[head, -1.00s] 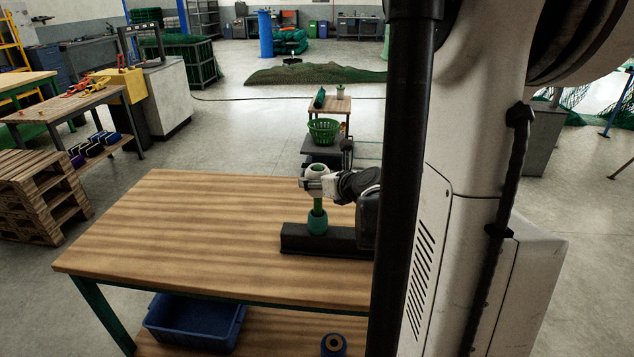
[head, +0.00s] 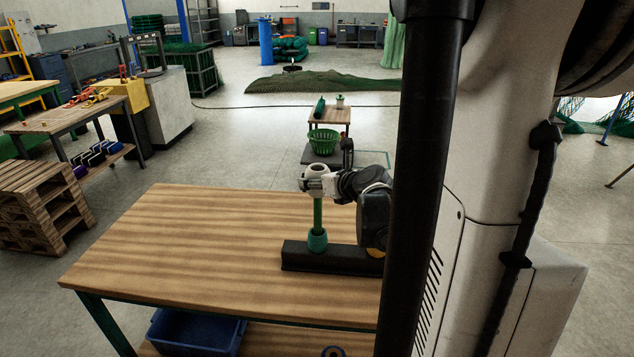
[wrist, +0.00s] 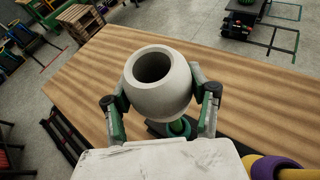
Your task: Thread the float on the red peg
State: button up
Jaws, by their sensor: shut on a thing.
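The float (head: 317,170) is a pale grey-white ball with a hole through it, held upright. It also shows large in the wrist view (wrist: 160,108), where its hole is dark and no peg end shows in it. My gripper (head: 315,183) is shut on its sides. The float is directly above or around the top of a green peg (head: 317,212); the peg's top is hidden, so I cannot tell which. A teal float (head: 317,240) sits at that peg's foot on a dark rack bar (head: 300,257). No red peg shows; my column hides the bar's right part.
The rack stands on a wooden table (head: 190,235), clear to the left. In the wrist view, purple (wrist: 272,166) and yellow (wrist: 252,162) floats lie close at the lower right. A blue bin (head: 195,335) is under the table. A green basket (head: 323,140) stands beyond.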

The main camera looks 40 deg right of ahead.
aim_at(314, 167)
jog(key=shift+r+p, duration=1.25)
jog(key=shift+r, duration=0.7)
